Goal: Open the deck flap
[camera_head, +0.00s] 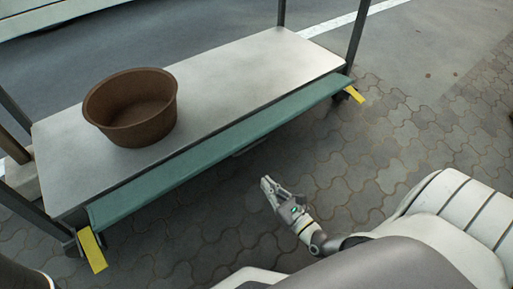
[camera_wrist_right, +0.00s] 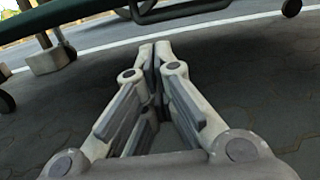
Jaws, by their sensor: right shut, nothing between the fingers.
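A green deck flap (camera_head: 215,148) hangs along the near long edge of a grey cart deck (camera_head: 240,75). It slopes down and outward from the edge. My right gripper (camera_head: 266,183) is shut and empty, in front of the flap's middle and apart from it. In the right wrist view, the fingertips of my right gripper (camera_wrist_right: 155,48) meet with nothing between them. The underside of the green flap (camera_wrist_right: 75,12) shows along the top of that view. My left gripper is not in view.
A brown round tub (camera_head: 132,108) stands on the deck's left part. Yellow tabs mark the left corner (camera_head: 92,250) and right corner (camera_head: 354,94) of the cart. Dark posts rise at the corners. Wheels (camera_wrist_right: 291,8) show beneath. The paved ground (camera_head: 390,140) to the right is clear.

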